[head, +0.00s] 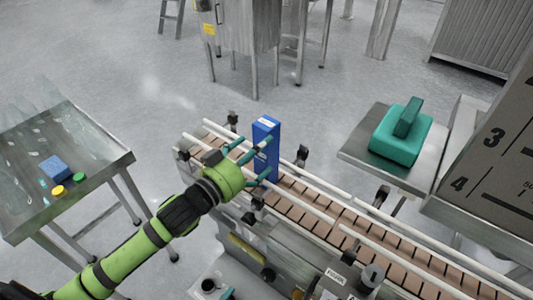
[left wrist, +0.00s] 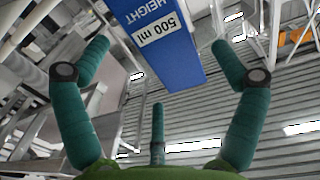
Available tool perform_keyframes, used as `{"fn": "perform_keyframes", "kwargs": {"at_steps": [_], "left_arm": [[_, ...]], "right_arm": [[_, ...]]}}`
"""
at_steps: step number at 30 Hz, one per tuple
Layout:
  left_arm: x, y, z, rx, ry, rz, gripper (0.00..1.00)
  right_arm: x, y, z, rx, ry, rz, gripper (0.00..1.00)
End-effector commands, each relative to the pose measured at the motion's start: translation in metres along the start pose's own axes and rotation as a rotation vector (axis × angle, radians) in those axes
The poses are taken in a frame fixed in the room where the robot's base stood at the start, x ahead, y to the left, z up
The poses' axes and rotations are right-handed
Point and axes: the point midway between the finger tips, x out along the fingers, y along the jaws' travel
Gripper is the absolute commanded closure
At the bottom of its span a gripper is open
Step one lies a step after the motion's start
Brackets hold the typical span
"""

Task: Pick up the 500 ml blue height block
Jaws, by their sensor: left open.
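The blue height block (head: 266,135) stands upright on the conveyor near its far left end. My left gripper (head: 251,163) is at the block, coming from the left. In the left wrist view my left gripper (left wrist: 158,50) is open, with its teal fingers on either side of the block and gaps showing between them and its faces. The block's lower part is partly hidden by the fingers in the head view. My right gripper is in neither view.
The conveyor (head: 340,216) runs to the lower right between white guide rails. A metal table (head: 100,148) at left holds clear bottles, a blue item and yellow and green caps. A tray (head: 359,152) at right holds teal objects. A numbered grey panel (head: 500,150) stands at far right.

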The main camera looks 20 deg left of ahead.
Motion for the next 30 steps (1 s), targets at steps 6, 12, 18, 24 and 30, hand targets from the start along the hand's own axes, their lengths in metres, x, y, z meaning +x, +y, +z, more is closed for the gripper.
{"fn": "perform_keyframes", "kwargs": {"at_steps": [6,12,18,24,30], "left_arm": [[0.031,-0.002,0.001,0.001,0.000,-0.002,0.05],[0.048,-0.002,0.003,0.002,-0.001,-0.001,0.05],[0.048,-0.002,0.005,0.002,-0.002,-0.001,0.05],[0.048,-0.002,0.005,0.002,-0.003,-0.001,0.77],[0.048,-0.002,0.004,0.003,0.000,-0.001,0.93]], "right_arm": [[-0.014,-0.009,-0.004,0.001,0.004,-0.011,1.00],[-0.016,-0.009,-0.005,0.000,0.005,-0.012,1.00],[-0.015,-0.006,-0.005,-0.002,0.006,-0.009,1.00],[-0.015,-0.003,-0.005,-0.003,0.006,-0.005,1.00],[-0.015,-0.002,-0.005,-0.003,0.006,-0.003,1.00]]}}
